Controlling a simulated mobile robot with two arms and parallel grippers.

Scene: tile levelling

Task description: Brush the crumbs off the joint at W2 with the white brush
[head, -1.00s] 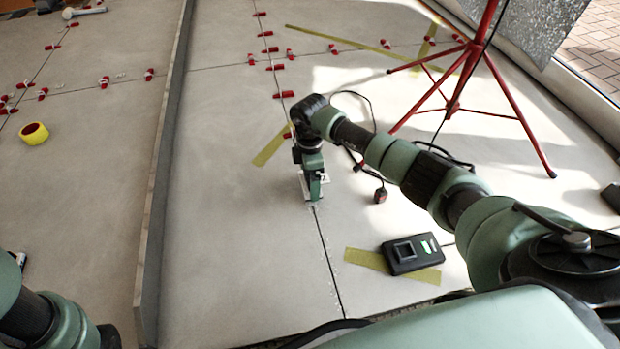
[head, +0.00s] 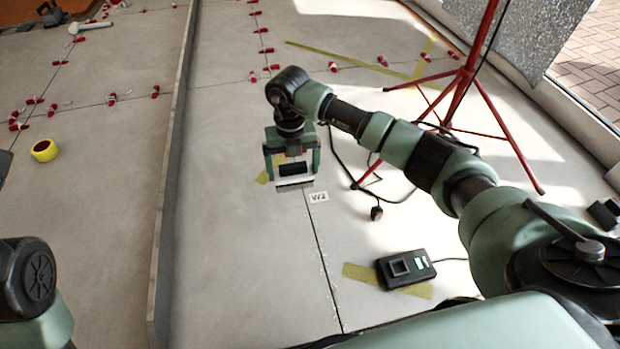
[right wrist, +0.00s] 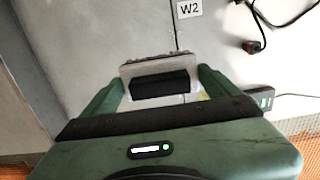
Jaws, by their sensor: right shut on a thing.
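My right gripper (head: 293,165) is shut on the white brush (head: 294,184), which has a black grip between the green fingers. In the right wrist view the brush (right wrist: 160,72) sits between the two fingers, its bristle edge facing away from me. The W2 label (head: 318,197) lies on the floor just right of the joint (head: 325,262), and it also shows in the right wrist view (right wrist: 189,8). The brush is close to the label, at its upper left, seemingly above the floor. Pale crumbs (head: 328,285) lie along the near part of the joint. My left gripper is out of view.
A black device (head: 405,268) with a cable sits on yellow tape right of the joint. A dark plug (head: 376,213) and cable lie near W2. A red tripod (head: 465,75) stands behind. A long low divider (head: 172,170) runs along the left.

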